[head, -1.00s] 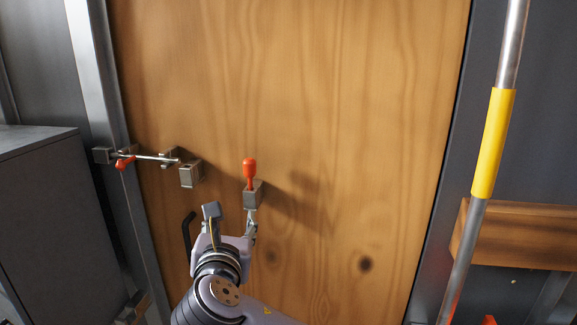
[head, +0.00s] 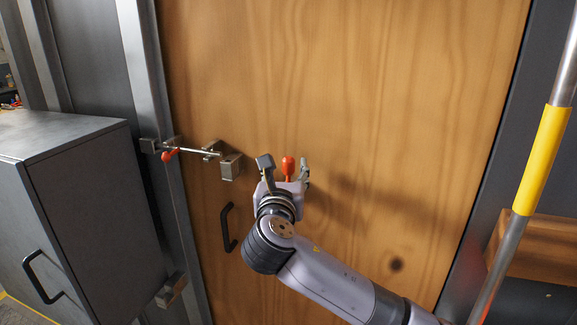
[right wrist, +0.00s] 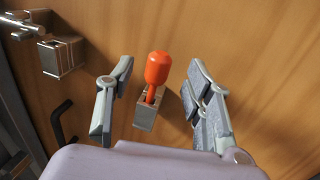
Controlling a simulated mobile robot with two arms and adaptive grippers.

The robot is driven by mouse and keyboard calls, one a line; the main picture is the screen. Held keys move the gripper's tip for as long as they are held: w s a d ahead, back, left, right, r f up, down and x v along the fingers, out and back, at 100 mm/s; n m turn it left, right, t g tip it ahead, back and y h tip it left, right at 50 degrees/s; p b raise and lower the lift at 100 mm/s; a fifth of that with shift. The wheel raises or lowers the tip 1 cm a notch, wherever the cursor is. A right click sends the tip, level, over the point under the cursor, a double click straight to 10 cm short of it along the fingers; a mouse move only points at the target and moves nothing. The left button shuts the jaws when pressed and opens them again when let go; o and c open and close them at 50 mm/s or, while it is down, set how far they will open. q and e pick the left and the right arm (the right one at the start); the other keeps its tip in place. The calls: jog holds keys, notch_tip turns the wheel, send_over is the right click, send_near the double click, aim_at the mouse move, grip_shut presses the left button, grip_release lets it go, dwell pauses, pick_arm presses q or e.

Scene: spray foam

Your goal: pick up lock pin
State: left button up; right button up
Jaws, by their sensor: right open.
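The lock pin has an orange-red knob (head: 288,165) and stands upright in a small metal holder on the wooden door. In the right wrist view the knob (right wrist: 158,68) tops an orange stem that enters the metal holder (right wrist: 146,112). My right gripper (head: 284,168) is open, with one finger to the left of the pin and one to the right. In the right wrist view both fingers (right wrist: 163,92) stand apart from the pin, with gaps on either side. My left gripper is not in view.
A black door handle (head: 227,228) is below. A grey cabinet (head: 95,215) stands left; a yellow-banded pole (head: 541,160) stands right.

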aim_at(288, 163)
jog(key=w+p, duration=0.1)
jog(key=w, duration=0.1)
jog(key=w+p, duration=0.1)
jog(key=w, duration=0.1)
jog(key=shift+w+d+r, duration=0.2)
jog(key=shift+w, duration=0.05)
jog(key=shift+w+f+p, duration=0.1)
jog(key=shift+w+p, duration=0.2)
jog(key=shift+w, duration=0.05)
jog(key=shift+c, duration=0.3)
jog(key=shift+s, duration=0.1)
grip_shut()
